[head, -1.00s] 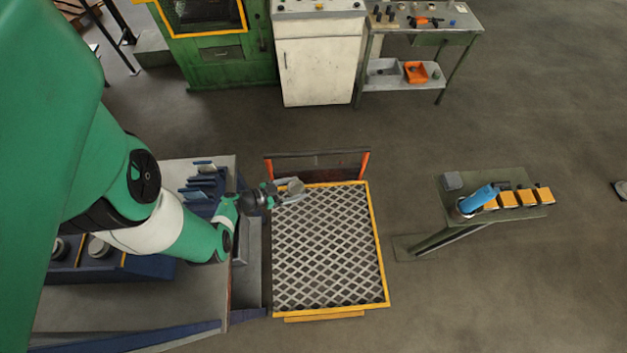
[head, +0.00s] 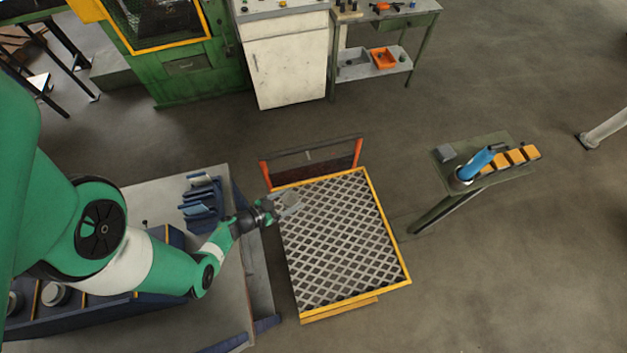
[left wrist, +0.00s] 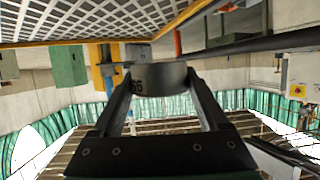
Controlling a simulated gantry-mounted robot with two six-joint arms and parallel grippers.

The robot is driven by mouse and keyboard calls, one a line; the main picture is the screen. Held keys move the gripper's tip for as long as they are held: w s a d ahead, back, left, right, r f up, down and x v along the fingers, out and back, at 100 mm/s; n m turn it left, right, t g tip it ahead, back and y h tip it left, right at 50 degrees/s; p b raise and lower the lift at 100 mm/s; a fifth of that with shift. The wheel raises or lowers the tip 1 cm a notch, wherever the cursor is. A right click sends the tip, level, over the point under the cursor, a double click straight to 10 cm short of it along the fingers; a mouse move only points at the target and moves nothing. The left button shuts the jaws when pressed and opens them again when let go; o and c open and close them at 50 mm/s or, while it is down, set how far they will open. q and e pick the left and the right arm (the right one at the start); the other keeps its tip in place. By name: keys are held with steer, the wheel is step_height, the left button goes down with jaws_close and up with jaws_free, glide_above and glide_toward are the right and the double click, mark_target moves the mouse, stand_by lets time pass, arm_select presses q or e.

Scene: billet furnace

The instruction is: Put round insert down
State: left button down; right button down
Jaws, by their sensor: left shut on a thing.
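The round insert (left wrist: 160,76) is a short dark-grey cylinder with markings on its side. In the left wrist view it sits between the two fingertips of my left gripper (left wrist: 160,90), which is shut on it. In the head view my left gripper (head: 277,209) reaches in from the left and holds the insert (head: 291,201) over the upper left corner of the grated platform. How high it is above the grate is hard to tell. My right gripper is not in view.
The grated platform (head: 345,240) has a yellow rim and an orange-posted rail at its back. A grey bench with blue racks (head: 202,200) stands left. A small stand with a blue object (head: 476,164) and orange blocks is right. Open floor lies between platform and stand.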

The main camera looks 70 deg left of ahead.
arm_select(q)
steer(key=shift+w+d+f+b, duration=0.35)
steer(key=shift+w+d+f, duration=0.15)
steer(key=shift+w, duration=0.1)
steer(key=shift+w+d+f+b, duration=0.35)
steer(key=shift+w+d, duration=0.15)
steer(key=shift+w, duration=0.1)
steer(key=b, duration=0.6)
glide_above(311, 218)
steer(key=f, duration=0.5)
steer(key=shift+s+a, duration=0.2)
steer(key=shift+w, duration=0.1)
step_height(311, 218, down, 4)
steer(key=b, duration=0.3)
steer(key=shift+w+d+r, duration=0.15)
steer(key=shift+r, duration=0.15)
jaws_free()
steer(key=shift+f, duration=0.2)
